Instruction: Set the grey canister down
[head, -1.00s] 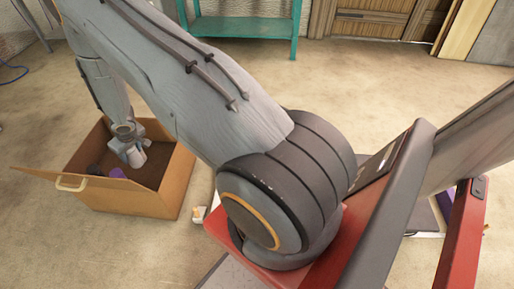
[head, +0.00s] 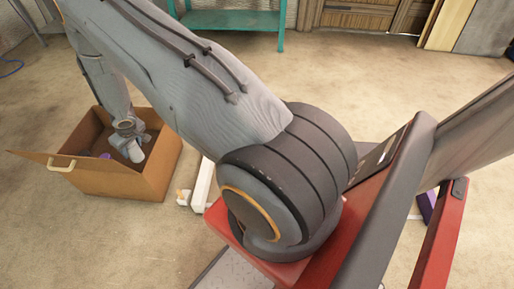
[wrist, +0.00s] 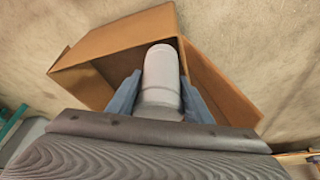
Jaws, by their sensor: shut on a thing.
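The grey canister (wrist: 161,78) is pale and shows in the wrist view between the two blue-grey fingers of my gripper (wrist: 161,98). The fingers are shut on it, one on each side. In the head view my gripper (head: 131,145) is at the open cardboard box (head: 122,182), over its inside. The canister is small and pale there and hard to tell apart from the gripper. In the wrist view the box (wrist: 117,44) lies behind the canister. I cannot tell whether the canister touches the box floor.
A dark thing and a purple thing (head: 104,156) lie in the box's left part. A flap with a pale handle (head: 62,163) sticks out at its left. A teal bench (head: 235,20) stands at the back. A small pale object (head: 183,196) lies on the floor right of the box.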

